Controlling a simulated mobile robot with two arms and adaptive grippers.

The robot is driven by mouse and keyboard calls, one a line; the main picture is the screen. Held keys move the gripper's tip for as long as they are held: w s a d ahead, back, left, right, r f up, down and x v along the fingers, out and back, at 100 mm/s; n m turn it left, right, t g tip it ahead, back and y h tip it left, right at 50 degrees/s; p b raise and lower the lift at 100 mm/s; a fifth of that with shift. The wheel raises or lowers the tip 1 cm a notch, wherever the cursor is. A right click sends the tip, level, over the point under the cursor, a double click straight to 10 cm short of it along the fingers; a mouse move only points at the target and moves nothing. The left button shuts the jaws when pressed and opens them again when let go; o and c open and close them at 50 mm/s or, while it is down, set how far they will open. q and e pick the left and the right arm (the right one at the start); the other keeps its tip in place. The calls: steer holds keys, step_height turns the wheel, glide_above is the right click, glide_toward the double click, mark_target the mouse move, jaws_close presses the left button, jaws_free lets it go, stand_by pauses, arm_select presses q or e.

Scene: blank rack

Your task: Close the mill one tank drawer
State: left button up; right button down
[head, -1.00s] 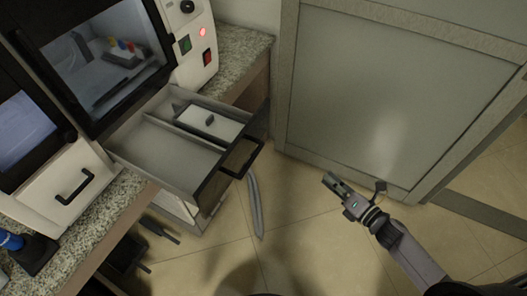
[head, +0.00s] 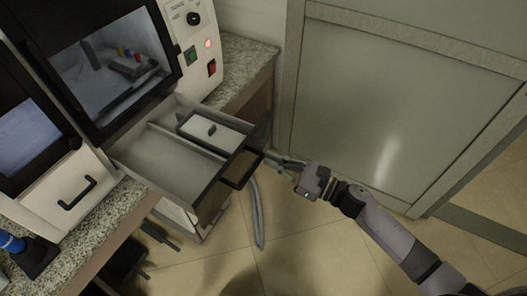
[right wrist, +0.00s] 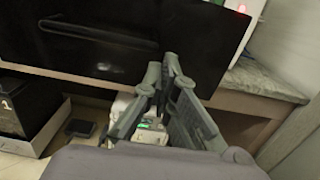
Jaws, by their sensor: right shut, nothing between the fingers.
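The tank drawer (head: 178,166) is pulled out from under the right-hand mill. It has pale inner walls, a dark front panel and a handle (head: 243,169). My left gripper is not in view.
A closed white drawer (head: 73,190) with a black handle is at the left. The granite counter (head: 245,72) runs beneath the mills. A large framed glass panel (head: 390,100) stands at the right. A grey hose (head: 256,215) hangs below the drawer. The floor in front is mostly open.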

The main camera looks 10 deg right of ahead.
mark_target(263, 157)
steer(key=x, duration=0.3)
steer(key=shift+a+p, duration=0.1)
steer(key=shift+p, duration=0.25)
